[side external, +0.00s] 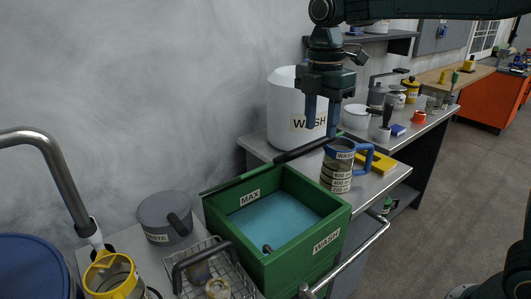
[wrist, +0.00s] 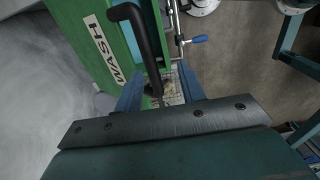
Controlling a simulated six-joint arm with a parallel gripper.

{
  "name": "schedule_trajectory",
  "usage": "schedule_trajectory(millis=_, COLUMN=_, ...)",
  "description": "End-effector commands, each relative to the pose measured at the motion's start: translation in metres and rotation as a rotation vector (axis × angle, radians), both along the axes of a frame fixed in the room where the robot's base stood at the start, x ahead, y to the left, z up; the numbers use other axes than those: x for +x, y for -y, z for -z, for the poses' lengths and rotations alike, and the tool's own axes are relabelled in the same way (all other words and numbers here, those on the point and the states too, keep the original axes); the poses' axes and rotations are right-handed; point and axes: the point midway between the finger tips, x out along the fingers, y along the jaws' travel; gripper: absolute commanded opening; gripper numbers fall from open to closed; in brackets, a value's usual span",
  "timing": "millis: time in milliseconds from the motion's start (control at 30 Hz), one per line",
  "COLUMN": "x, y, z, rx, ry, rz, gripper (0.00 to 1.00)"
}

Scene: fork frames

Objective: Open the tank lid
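The green tank (side external: 290,245) stands on the bench in the side view, marked WASH, with blue liquid inside. Its top is uncovered. A green lid edge (side external: 235,181) shows at the back, seemingly raised. A black handle bar (side external: 300,151) extends right from there. My gripper (side external: 321,128) is at the bar's right end with its fingers apart. In the wrist view a green panel marked WASH (wrist: 100,35) and the black handle (wrist: 148,50) lie ahead of my gripper (wrist: 160,90). The handle's lower end appears between the fingers. I cannot tell whether they touch it.
A measuring jug (side external: 337,170) with a blue handle stands close below my gripper. A white WASH drum (side external: 285,105) is behind it. A wire basket (side external: 225,258) and grey lidded pot (side external: 163,215) are left of the tank. A steel rail (side external: 355,255) runs along the front.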

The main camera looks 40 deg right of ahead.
Motion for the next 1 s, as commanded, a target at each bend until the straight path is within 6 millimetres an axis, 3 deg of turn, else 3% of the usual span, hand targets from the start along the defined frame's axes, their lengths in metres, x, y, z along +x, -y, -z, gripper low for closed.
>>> schedule_trajectory(millis=400, x=0.002, y=0.000, z=-0.050, rx=-0.001, ry=0.002, rz=0.001, gripper=0.40)
schedule_trajectory(millis=833, x=0.002, y=0.000, z=-0.076, rx=0.000, ry=0.001, rz=0.001, gripper=0.40)
schedule_trajectory(millis=1000, x=-0.002, y=-0.003, z=-0.072, rx=0.002, ry=0.031, rz=-0.081, gripper=0.40)
